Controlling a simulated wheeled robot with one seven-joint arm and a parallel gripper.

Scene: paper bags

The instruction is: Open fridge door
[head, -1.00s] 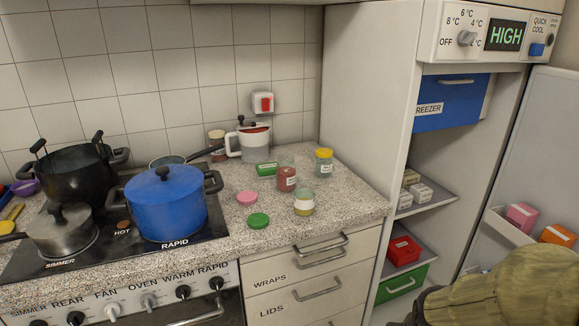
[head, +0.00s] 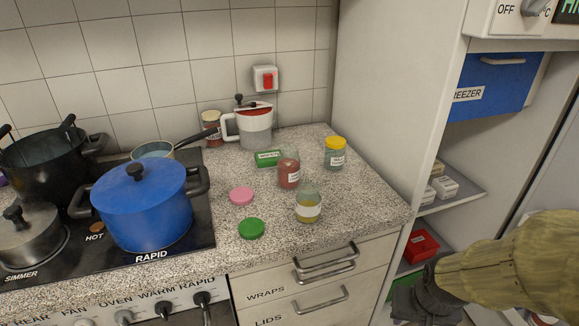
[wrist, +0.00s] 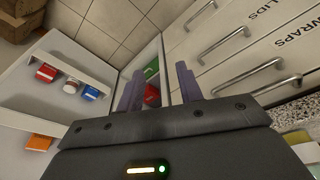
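The fridge (head: 395,120) stands right of the counter and is open, with its inside shelves showing. Its door (head: 558,150) is swung out at the right edge of the head view; its inner face with door shelves fills the left of the wrist view (wrist: 50,105). The fridge opening (wrist: 150,68) shows beyond my fingers in the wrist view. My gripper (wrist: 160,88) is open, with nothing between its fingers. In the head view my gripper (head: 425,295) is low in front of the fridge opening; its fingertips are hard to make out there.
A blue freezer drawer (head: 498,85), white boxes (head: 444,187) and a red box (head: 421,245) are in the fridge. Drawers with handles (head: 320,300) lie left of my gripper. A blue pot (head: 143,210) and jars (head: 308,207) stand on the hob and counter.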

